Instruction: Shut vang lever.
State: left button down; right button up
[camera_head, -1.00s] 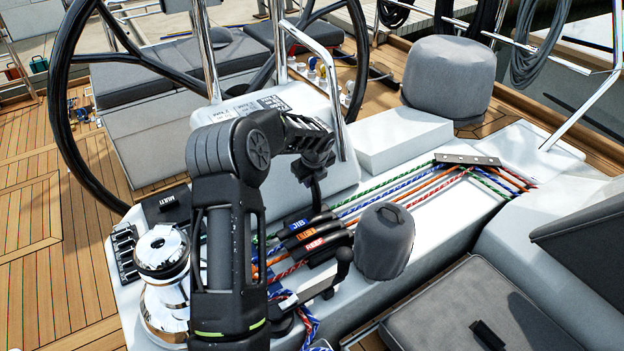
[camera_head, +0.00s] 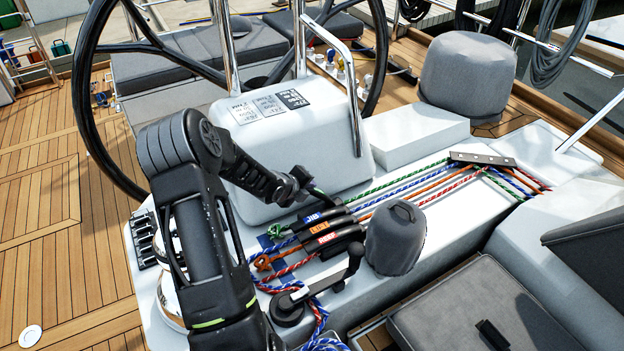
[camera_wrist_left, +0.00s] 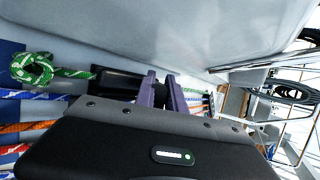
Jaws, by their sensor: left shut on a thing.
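The rope clutches stand in a row on the white deck. The JIB lever (camera_head: 316,217), an orange-labelled lever (camera_head: 319,229) and the REEF lever (camera_head: 326,239) lie flat. The lever by the green rope, taken as the vang lever (camera_head: 328,202), is behind them, partly covered by my gripper; its label is hidden. My left gripper (camera_head: 316,192) reaches over from the left, shut on that lever. In the left wrist view the purple fingers (camera_wrist_left: 164,92) are close together at the end of the black clutch body (camera_wrist_left: 118,84). My right gripper is not in view.
The white pedestal (camera_head: 285,150) is close behind my gripper. Coloured ropes run right to a metal plate (camera_head: 474,158). Loose rope tails (camera_head: 318,315) hang at the front.

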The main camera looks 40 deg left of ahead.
pick_arm(q)
jog(key=shift+s+f+t, duration=0.1)
jog(key=shift+s+t, duration=0.05)
jog(key=shift+t, duration=0.15)
jog(key=c, duration=1.4)
grip_release()
jog(key=shift+s, duration=0.1)
jog(key=v, duration=0.7)
jog(key=shift+s+r, duration=0.2)
jog(key=shift+r, duration=0.05)
